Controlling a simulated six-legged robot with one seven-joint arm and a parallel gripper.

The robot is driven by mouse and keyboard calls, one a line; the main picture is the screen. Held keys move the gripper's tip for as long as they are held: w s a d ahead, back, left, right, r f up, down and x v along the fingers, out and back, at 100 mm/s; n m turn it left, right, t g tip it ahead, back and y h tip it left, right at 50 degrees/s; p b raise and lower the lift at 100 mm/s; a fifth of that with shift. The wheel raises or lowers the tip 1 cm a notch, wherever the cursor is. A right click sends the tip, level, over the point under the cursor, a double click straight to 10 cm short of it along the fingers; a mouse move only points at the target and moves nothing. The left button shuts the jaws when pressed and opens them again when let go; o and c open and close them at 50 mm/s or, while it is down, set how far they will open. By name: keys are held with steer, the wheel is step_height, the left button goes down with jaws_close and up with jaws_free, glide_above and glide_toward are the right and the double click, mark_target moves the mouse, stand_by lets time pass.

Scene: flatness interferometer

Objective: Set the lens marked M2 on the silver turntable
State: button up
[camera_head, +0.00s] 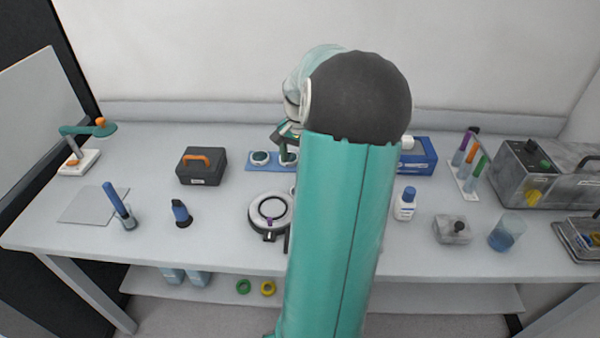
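A round silver turntable (255,222) with a dark ring on top stands near the front of the bench, just left of my arm. Behind it lies a blue tray or mat (252,167) with a round white-rimmed lens (260,157) on its left part. A second round piece shows partly beside it, under my gripper (287,156). My gripper points down over the blue tray; its fingertips are small and partly hidden, so I cannot tell whether they are open, shut or touching that piece. No M2 marking is readable. My arm hides the tray's right part and the turntable's right edge.
Left of the tray is a dark case (203,168) with an orange handle. A blue-capped bottle (405,205), a beaker (507,233) and a tube rack (467,172) stand to the right. A small dark-blue item (181,213) stands left of the turntable, with clear bench between.

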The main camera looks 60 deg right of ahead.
steer(key=w+a+r+n+h, duration=0.1)
steer(key=w+a+r+n, duration=0.15)
steer(key=a, duration=0.45)
steer(key=w+a+r+n+t, duration=0.1)
steer(key=w+a+r+n, duration=0.2)
steer(key=a, duration=0.4)
steer(key=w+a+r+n+h, duration=0.1)
steer(key=w+a+r+n, duration=0.1)
steer(key=a+r, duration=0.35)
steer(key=s+a+n+t+y, duration=0.1)
steer(key=s+a+n+t, duration=0.1)
steer(key=a, duration=1)
steer(key=s+a+n+t, duration=0.2)
steer(key=s+a+n, duration=0.3)
steer(key=a, duration=0.7)
steer(key=shift+s+r+n+t+y, duration=0.3)
steer(key=shift+r+n+y, duration=0.1)
steer(key=shift+n, duration=0.75)
steer(key=shift+o, duration=0.4)
steer(key=shift+s+a+f, duration=0.15)
steer(key=shift+s+a, duration=0.1)
steer(key=shift+a, duration=0.2)
